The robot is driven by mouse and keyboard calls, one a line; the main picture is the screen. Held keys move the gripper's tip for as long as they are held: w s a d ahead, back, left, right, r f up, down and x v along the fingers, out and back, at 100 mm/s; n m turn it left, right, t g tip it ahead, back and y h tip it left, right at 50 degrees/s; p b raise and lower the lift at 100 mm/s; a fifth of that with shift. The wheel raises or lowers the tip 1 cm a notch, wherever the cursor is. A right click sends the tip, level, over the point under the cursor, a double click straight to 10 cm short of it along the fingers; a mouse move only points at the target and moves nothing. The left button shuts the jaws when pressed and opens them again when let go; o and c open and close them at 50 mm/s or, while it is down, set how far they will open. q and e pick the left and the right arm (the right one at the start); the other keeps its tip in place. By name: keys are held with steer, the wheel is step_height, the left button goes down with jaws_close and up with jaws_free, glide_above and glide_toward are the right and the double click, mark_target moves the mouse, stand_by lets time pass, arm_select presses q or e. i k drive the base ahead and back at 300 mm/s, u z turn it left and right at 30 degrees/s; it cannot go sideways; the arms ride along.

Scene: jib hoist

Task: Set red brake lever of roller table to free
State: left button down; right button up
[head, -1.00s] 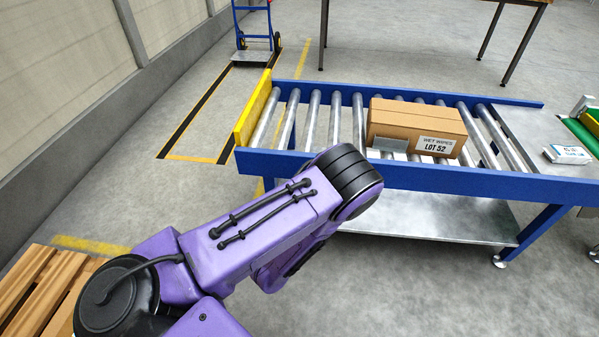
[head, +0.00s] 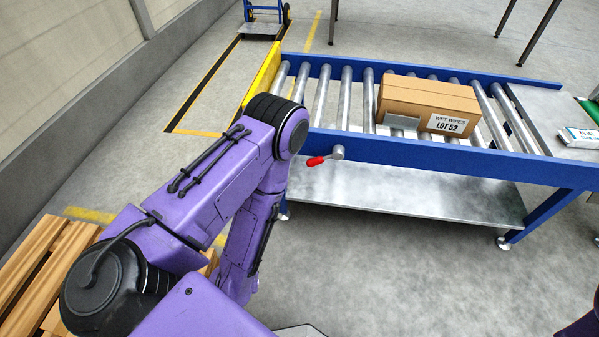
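The red brake lever (head: 317,161) sits on the near blue side rail of the roller table (head: 440,156), left of the middle. Its red grip points left from a grey round hub (head: 338,152). My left arm comes in from the left and bends down just left of the lever, apart from it in the picture. My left gripper is not visible. My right gripper is not visible either; only a dark bit of my body shows at the lower right edge.
A carton marked WET WIPES LOT 52 (head: 428,105) lies on the rollers behind a small grey plate (head: 402,122). A yellow end stop (head: 263,77) closes the left end. A wooden pallet (head: 40,262) lies at lower left. The floor before the table is clear.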

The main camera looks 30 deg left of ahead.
mark_target(338, 153)
steer(key=u, duration=0.75)
steer(key=k, duration=0.45)
steer(key=z, duration=1)
